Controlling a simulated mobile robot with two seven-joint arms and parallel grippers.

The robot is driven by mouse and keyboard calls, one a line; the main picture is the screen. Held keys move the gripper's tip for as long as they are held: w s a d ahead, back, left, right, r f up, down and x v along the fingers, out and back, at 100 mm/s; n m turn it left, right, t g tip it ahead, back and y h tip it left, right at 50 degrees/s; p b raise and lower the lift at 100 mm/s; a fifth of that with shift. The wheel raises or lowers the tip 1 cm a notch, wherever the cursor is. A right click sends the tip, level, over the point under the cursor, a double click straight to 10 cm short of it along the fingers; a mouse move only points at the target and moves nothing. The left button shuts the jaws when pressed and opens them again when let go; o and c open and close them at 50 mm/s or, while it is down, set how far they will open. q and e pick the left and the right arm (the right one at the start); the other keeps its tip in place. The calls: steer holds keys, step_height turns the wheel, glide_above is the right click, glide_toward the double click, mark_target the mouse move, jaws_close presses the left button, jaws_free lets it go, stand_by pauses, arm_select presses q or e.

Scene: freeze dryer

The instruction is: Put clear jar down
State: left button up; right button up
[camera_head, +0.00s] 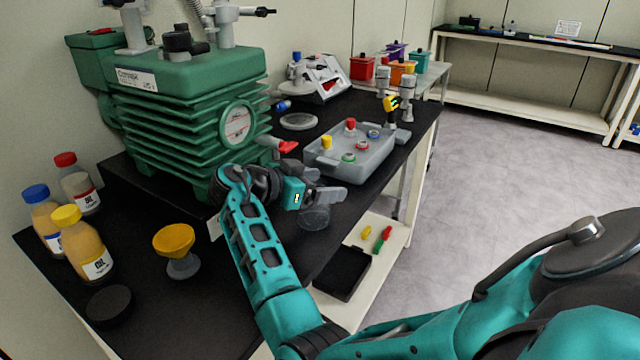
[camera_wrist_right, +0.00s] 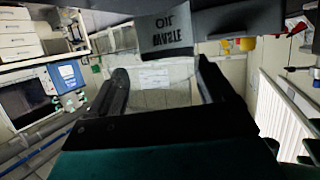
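The clear jar (camera_head: 314,217) is a small see-through jar, dark against the black bench top, just below my right gripper's fingers near the bench's front edge. My right gripper (camera_head: 325,194) has its fingers spread around the jar. In the right wrist view a pale translucent patch, the jar (camera_wrist_right: 160,98), fills the gap between the two dark fingers. Whether the jar's base touches the bench cannot be told. My left gripper is not in view.
A grey tub (camera_head: 375,172) with coloured-capped vials stands just behind. A green pump (camera_head: 170,120) is at left. A yellow funnel piece (camera_head: 174,240), bottles (camera_head: 85,245) and a black disc (camera_head: 108,304) stand front left. A black tray (camera_head: 342,272) lies on the lower shelf.

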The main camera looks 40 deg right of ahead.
steer(key=shift+o, duration=0.5)
steer(key=shift+r, duration=0.15)
steer(key=v, duration=0.7)
steer(key=shift+a, duration=0.2)
